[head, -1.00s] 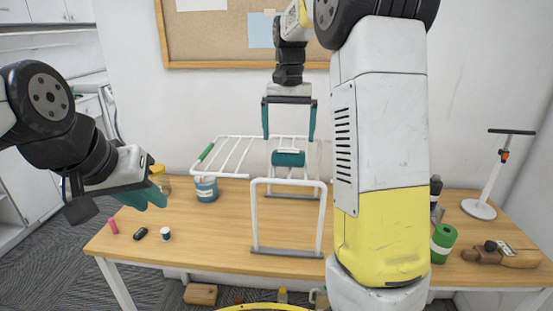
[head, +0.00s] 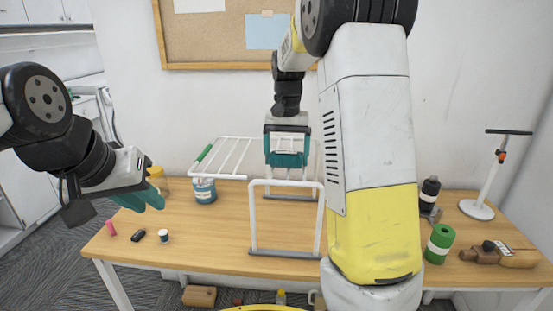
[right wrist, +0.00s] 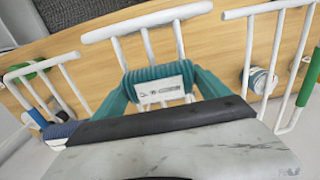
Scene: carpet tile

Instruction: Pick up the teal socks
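The teal socks (head: 287,159) are a rolled, ribbed bundle with a white label, on the bars of the white drying rack (head: 252,219). My right gripper (head: 287,163) reaches down over them, with one teal finger against each side. The right wrist view shows the socks (right wrist: 160,86) between the fingers, which touch both ends, so the gripper looks shut on them. The socks still appear level with the rack bars. My left gripper (head: 146,199) hangs at the left above the table, away from the rack; its finger gap is unclear.
The wooden table (head: 200,245) has a clear front middle. A teal labelled tub (head: 204,190) stands left of the rack; small items lie front left. A green roll (head: 439,243), a dark bottle (head: 429,193) and a white stand (head: 477,209) are at the right. Dark blue fabric (right wrist: 60,130) shows beside the rack bars.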

